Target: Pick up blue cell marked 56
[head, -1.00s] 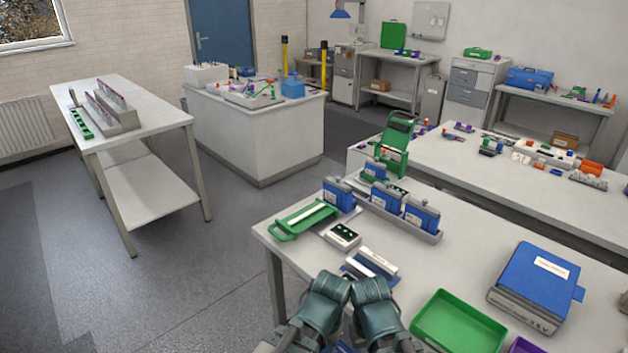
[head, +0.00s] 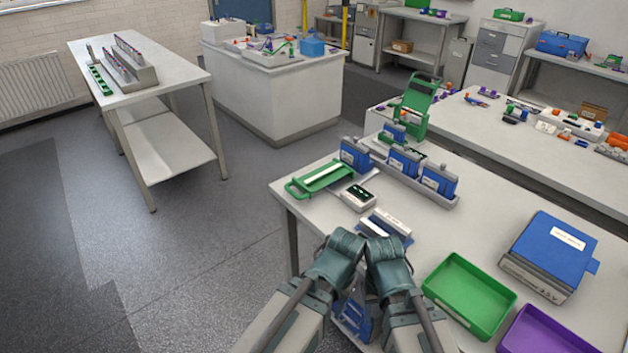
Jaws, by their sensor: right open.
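Several blue block-shaped cells stand at the back of the near table: one at the left (head: 355,154), one in the middle (head: 404,161), one at the right (head: 439,180) and a smaller one behind (head: 395,133). Some stand in a long grey holder (head: 447,202). Their markings are too small to read, so I cannot tell which is 56. My right gripper (head: 388,262) and left gripper (head: 336,257) are side by side at the table's front left, apart from these cells. The right one is open. The left one's fingers cannot be made out. Blue parts (head: 353,312) show between my arms, partly hidden.
A green tray with a white strip (head: 320,178), a small white device (head: 358,197) and a grey-and-blue block (head: 385,225) lie between my grippers and the cells. A green bin (head: 469,296), purple bin (head: 545,334) and blue-topped instrument (head: 551,255) stand right.

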